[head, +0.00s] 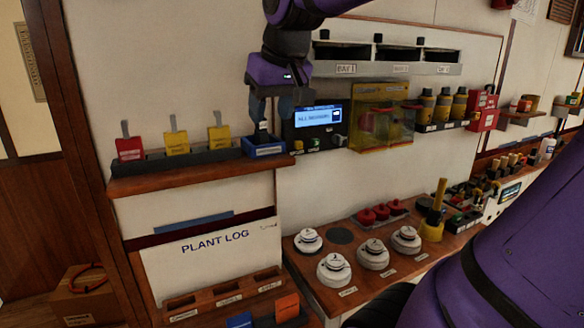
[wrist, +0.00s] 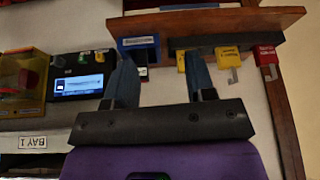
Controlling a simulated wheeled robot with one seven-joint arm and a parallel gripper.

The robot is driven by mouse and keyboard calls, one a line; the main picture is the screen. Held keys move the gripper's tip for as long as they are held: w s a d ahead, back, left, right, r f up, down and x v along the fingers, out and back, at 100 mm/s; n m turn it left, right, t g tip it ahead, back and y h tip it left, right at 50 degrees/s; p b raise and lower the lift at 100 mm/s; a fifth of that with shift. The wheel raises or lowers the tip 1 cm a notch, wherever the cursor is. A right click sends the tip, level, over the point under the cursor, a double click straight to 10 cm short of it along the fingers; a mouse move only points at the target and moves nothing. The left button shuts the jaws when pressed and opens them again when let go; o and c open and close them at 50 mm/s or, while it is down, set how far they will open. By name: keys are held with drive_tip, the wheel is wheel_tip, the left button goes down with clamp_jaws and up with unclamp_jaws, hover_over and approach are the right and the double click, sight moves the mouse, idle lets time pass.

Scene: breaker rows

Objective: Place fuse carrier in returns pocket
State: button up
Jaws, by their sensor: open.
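My gripper (head: 268,112) is open, fingers pointing down, just above a small blue open-topped box (head: 264,148) at the right end of the wooden shelf. The box looks like the returns pocket; its label is too small to read. A small dark piece with a pale face (head: 263,128), perhaps the fuse carrier, stands in or at the box, below and between the fingers. In the wrist view my gripper's fingers (wrist: 162,75) are spread apart. The blue box (wrist: 138,46) shows beyond them, and part of the dark piece (wrist: 143,73) shows beside the left finger.
A dark rack (head: 205,160) with red and yellow tags is left of the box. A lit display unit (head: 318,118) and a yellow transparent case (head: 380,115) are close on the right. A lower bench (head: 350,292) holds white round devices. Open air is in front of the shelf.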

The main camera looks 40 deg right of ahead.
drive_tip(key=s+a+f+n, duration=0.1)
drive_tip(key=s+a+f, duration=0.3)
drive_tip(key=s+f, duration=0.4)
drive_tip(key=s, duration=0.3)
drive_tip(key=shift+s+a+f+n+y, duration=0.2)
drive_tip(key=shift+s+a+n+y, duration=0.05)
drive_tip(key=shift+a+n+y, duration=0.1)
